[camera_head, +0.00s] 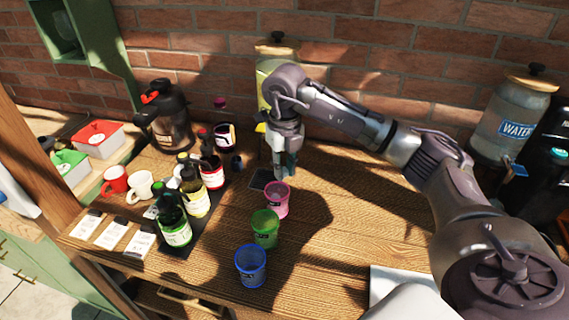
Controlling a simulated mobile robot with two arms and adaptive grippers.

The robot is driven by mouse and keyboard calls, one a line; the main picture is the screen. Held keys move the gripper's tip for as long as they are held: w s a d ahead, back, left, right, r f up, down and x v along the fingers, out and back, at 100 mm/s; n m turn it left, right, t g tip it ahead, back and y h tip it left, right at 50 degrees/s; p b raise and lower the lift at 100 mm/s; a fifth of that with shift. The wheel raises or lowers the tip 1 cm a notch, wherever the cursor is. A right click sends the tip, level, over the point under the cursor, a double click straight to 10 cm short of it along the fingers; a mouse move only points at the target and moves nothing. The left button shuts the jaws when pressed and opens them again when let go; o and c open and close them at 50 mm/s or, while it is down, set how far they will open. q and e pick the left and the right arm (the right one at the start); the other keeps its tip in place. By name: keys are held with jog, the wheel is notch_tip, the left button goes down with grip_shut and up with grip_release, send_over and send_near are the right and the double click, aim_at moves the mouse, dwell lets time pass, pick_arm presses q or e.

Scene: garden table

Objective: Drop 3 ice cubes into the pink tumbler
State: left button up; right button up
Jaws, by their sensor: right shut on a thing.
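The pink tumbler (277,203) stands upright on the wooden table, at the back of a row with the green tumbler (265,230) and the blue tumbler (251,268). My right gripper (285,172) points down just behind and above the pink tumbler's rim. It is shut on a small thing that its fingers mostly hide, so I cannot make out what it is. No ice cubes can be made out clearly, and the inside of the pink tumbler is too small to read. My left gripper is not in view.
A yellow dispenser (265,80) is behind my right gripper; a water dispenser (510,115) is at the right. The table right of the tumblers is clear.

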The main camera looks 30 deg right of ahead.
aim_at(285, 171)
jog(key=shift+f, duration=0.4)
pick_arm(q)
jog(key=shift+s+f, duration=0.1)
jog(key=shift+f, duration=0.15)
pick_arm(e)
jog(key=shift+s, duration=0.1)
jog(key=o, duration=0.8)
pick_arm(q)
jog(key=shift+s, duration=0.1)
pick_arm(e)
jog(key=shift+r, duration=0.1)
notch_tip(285, 171, up, 12)
